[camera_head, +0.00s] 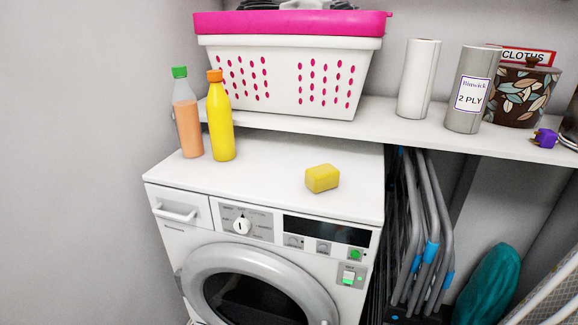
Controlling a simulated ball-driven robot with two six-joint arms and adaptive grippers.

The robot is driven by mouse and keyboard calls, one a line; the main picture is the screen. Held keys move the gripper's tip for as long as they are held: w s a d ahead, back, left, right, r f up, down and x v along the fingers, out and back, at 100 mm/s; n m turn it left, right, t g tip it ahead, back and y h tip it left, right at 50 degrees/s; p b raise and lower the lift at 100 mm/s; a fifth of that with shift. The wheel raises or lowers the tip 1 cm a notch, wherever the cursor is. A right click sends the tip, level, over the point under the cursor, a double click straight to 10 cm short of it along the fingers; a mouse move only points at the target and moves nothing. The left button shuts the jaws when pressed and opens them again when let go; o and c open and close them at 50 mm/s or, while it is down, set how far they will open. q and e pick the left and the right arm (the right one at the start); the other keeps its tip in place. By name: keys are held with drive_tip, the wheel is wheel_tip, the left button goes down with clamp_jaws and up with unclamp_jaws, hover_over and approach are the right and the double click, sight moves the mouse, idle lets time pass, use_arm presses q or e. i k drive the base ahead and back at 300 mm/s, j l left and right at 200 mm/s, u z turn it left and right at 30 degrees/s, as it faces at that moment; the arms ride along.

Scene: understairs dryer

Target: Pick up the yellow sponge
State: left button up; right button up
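The yellow sponge (322,178) is a small block lying on the white top of the dryer (270,190), right of the middle and near the front edge. Nothing touches it and its top and front sides show fully. Neither of my grippers shows in the head view.
A yellow bottle (221,125) and a clear bottle with orange liquid (187,120) stand at the dryer's back left. A shelf (390,125) behind holds a white and pink basket (285,85), paper rolls (418,80) and a leaf-patterned pot (520,95). The dryer top around the sponge is clear.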

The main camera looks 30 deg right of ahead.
sight(325, 176)
drive_tip(key=i+j+z, duration=0.1)
drive_tip(key=z, duration=0.25)
drive_tip(key=i+j+z, duration=0.15)
drive_tip(key=z, duration=0.25)
drive_tip(key=i+j+z, duration=0.35)
drive_tip(key=k+l, duration=0.05)
drive_tip(key=l, duration=0.1)
